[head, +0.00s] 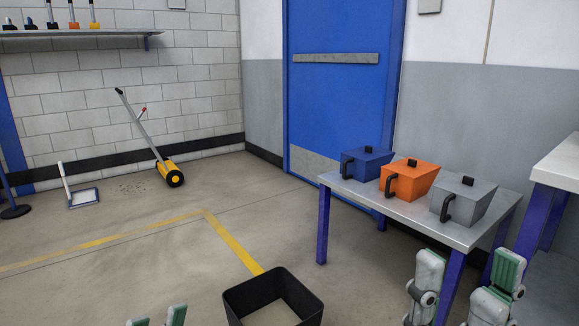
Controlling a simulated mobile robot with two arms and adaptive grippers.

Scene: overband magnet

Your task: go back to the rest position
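My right gripper (467,272) is at the bottom right in the head view, in front of the metal table (468,232). Its two fingers, with green pads, stand wide apart with nothing between them. My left gripper (157,318) shows only as two fingertips at the bottom edge, left of the black bin (236,304). The tips are apart and I see nothing between them; the rest of it is out of view.
Blue (368,163), orange (409,181) and grey (464,201) lidded boxes stand on the table. A white bench (562,165) is at right. The floor at left centre is open.

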